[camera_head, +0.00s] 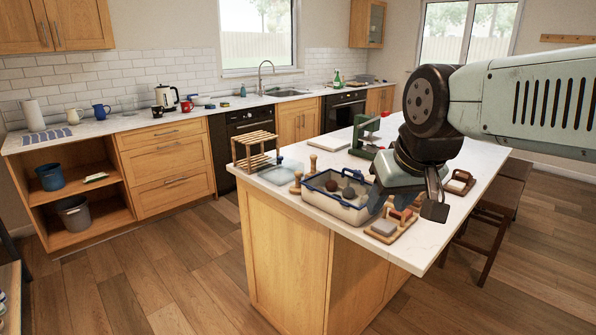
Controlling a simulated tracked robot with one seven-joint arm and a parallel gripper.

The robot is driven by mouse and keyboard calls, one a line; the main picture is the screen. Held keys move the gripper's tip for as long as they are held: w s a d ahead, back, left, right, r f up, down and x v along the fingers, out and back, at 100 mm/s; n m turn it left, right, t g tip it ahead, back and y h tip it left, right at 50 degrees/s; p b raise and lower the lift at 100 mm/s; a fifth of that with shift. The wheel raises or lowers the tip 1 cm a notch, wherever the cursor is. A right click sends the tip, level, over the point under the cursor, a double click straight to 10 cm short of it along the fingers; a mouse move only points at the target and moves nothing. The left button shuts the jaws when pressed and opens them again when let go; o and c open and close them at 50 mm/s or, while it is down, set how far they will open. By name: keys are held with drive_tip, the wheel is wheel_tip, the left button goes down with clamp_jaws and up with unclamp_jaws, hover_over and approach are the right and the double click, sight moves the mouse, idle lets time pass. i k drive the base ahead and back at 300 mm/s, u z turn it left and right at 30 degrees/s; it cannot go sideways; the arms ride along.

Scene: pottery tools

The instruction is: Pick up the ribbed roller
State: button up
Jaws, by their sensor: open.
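My gripper (408,203) hangs over the near end of the white island counter (420,255). Its jaws are apart, with no object visibly held. Below it is a small wooden tray (374,235) holding a grey block (384,228) and reddish-brown pieces (402,216), partly covered by the gripper. Left of it stands a white and blue tub (345,212) with dark rounded lumps inside. Small turned wooden tools (296,183) stand left of the tub. I cannot surely tell which piece is the ribbed roller; it may be small or hidden behind my gripper.
A wooden rack (254,150) and a pale blue clear container (281,174) stand at the counter's left end. A green device (366,140) and a white slab (328,143) lie farther back. Another small tray (460,183) is to the right. The near right counter corner is clear.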

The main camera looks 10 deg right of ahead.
sight(314, 158)
drive_tip(key=i, duration=0.95)
drive_tip(key=z, duration=0.05)
